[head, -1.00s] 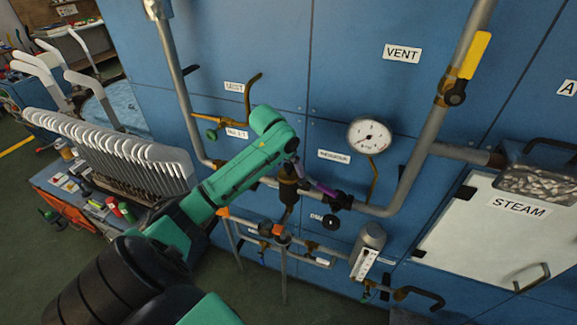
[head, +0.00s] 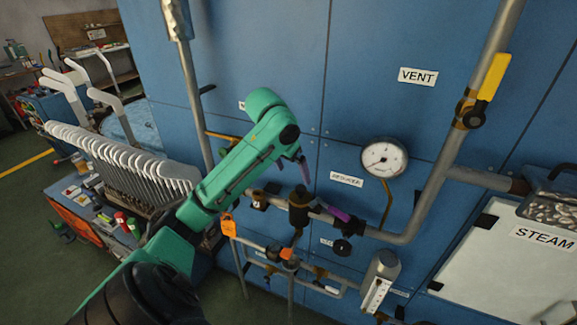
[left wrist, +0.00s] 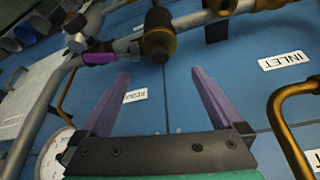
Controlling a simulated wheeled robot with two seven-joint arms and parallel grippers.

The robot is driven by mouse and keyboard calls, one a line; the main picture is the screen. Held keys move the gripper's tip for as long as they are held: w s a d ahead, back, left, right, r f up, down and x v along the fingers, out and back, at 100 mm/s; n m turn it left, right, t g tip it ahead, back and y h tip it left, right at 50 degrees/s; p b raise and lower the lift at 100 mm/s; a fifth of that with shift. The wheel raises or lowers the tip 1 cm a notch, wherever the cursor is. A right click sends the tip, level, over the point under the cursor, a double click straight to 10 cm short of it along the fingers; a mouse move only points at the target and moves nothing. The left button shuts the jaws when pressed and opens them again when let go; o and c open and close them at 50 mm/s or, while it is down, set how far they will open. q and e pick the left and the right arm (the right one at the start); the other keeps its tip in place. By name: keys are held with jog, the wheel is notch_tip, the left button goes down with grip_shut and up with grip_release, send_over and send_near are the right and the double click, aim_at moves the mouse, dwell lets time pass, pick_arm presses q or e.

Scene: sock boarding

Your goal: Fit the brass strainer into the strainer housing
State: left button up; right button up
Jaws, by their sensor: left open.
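A dark brass fitting (head: 298,207) on the horizontal pipe looks like the strainer housing. It also shows at the top of the left wrist view (left wrist: 158,38). I cannot make out a separate brass strainer, nor whether one is inside the fitting. My left gripper (head: 303,172) is just above the fitting in the head view. In the left wrist view its two purple fingers (left wrist: 160,76) are spread with nothing between them, only blue panel behind. The fingertips appear apart from the fitting. My right gripper is in neither view.
A purple valve handle (head: 339,214) is on the pipe right of the fitting. A round gauge (head: 384,157) and a yellow-handled valve (head: 487,85) are further right. An orange tag (head: 228,225) hangs lower left. A rack of white sock forms (head: 120,160) stands left.

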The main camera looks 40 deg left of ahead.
pick_arm(q)
jog(key=v, duration=0.4)
jog(key=shift+r, duration=0.25)
